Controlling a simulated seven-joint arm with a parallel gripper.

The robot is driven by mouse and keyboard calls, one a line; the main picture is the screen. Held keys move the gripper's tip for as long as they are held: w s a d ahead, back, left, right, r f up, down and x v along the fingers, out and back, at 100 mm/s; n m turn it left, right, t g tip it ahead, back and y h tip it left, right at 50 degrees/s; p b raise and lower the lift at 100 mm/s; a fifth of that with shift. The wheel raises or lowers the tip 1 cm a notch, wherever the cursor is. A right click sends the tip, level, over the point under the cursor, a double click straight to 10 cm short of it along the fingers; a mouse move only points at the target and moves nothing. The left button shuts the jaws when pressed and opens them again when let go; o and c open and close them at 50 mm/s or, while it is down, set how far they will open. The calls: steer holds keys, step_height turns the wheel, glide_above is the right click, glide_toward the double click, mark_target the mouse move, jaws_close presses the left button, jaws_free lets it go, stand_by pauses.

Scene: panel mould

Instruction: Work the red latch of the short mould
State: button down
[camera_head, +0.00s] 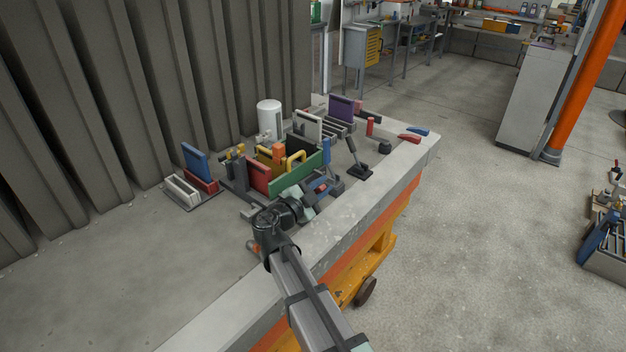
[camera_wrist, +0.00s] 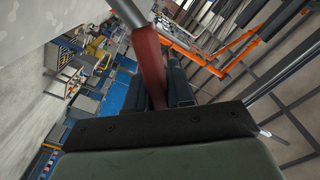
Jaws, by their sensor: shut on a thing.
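My gripper (camera_head: 310,194) is at the front side of the green-fronted mould (camera_head: 296,174) on the bench. It is shut on a red latch handle (camera_wrist: 150,62), which runs between the dark fingers (camera_wrist: 174,82) in the wrist view and joins a grey rod above. In the head view only a little red of the latch (camera_head: 321,187) shows beside my gripper; the rest is hidden. The mould has a green front panel, a red end panel and yellow handles. I cannot tell from the pictures whether this is the short mould.
A blue and a red panel (camera_head: 199,170) stand in a rack at left. A white cylinder (camera_head: 269,118) and a purple panel (camera_head: 341,108) stand behind. The bench's front edge is clear.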

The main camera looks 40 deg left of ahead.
steer(key=shift+d+f+m, duration=0.85)
steer(key=shift+f+m, duration=0.1)
steer(key=shift+m, duration=0.35)
steer(key=shift+d+f+m, duration=0.85)
steer(key=shift+f+m, duration=0.1)
steer(key=shift+m, duration=0.35)
steer(key=c, duration=1.1)
jaws_free()
steer(key=s, duration=1.4)
steer(key=shift+w, duration=0.1)
